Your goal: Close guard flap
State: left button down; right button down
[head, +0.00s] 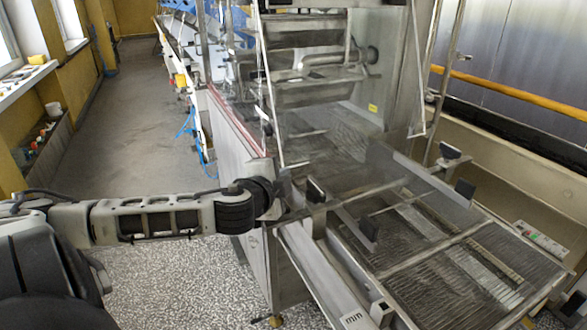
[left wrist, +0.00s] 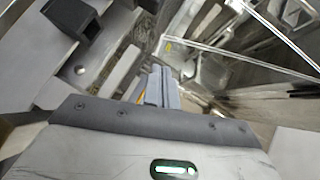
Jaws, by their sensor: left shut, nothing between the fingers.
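The enrober stands in the middle of the head view. A clear, see-through panel in a thin metal frame, which looks like the guard flap (head: 345,150), shows over the mesh near the machine's opening. Its exact edges and angle are hard to tell. My left gripper (head: 292,192) is at the machine's near left edge, beside the left end of the mesh frame. It is shut and holds nothing. I cannot tell whether it touches the frame. In the left wrist view the shut fingers (left wrist: 158,88) point toward blurred metal parts. My right gripper is in neither view.
The wire mesh conveyor (head: 420,285) extends toward the lower right, with metal rails and several black blocks (head: 368,228) around it. A control box (head: 540,238) sits at the right. A clear side panel with a red edge (head: 238,120) stands left. Open floor (head: 130,120) lies left.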

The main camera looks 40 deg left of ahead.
aim_at(298, 164)
pick_arm(q)
jog(key=shift+p+x, duration=0.3)
jog(key=shift+x, duration=2.75)
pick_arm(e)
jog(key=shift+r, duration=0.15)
